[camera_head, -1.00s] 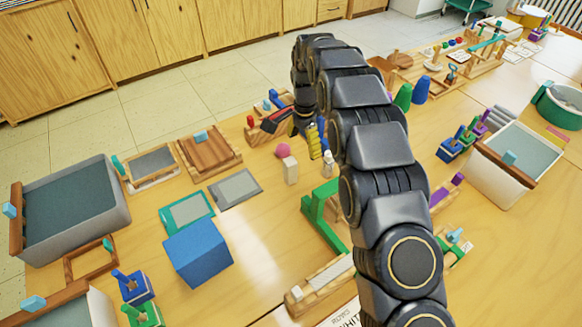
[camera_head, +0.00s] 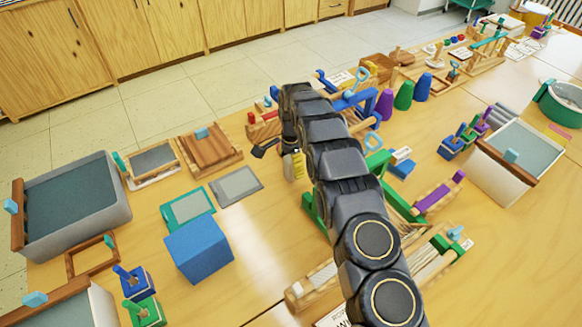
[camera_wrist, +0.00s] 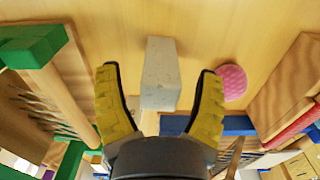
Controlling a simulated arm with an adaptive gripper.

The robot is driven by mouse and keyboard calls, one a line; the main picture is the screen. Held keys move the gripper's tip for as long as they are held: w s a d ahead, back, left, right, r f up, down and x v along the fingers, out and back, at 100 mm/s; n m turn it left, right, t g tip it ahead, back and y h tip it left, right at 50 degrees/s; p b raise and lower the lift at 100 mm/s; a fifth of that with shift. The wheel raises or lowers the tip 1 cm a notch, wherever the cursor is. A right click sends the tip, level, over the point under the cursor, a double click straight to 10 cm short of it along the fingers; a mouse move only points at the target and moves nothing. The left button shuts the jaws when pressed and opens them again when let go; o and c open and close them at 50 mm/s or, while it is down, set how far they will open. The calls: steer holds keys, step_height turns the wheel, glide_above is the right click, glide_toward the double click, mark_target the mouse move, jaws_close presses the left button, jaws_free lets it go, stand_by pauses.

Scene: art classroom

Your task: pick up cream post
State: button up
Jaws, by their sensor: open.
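The cream post (camera_wrist: 160,75) is a pale, speckled upright block, centred in the wrist view. My gripper (camera_wrist: 157,78) is open, with one yellow-padded finger on each side of the post in that view and visible gaps on both sides. I cannot tell how far the fingertips reach down along the post. In the head view my gripper (camera_head: 279,160) is over the table beyond the grey panel, and it and my arm largely hide the post there.
A pink ball (camera_wrist: 232,82) lies close to the right finger in the wrist view. A green-ended wooden frame (camera_wrist: 50,65) stands left, and wooden pieces stand right. In the head view a grey panel (camera_head: 237,186) and a blue box (camera_head: 198,249) lie nearer.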

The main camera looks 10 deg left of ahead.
jaws_close()
stand_by(0.4)
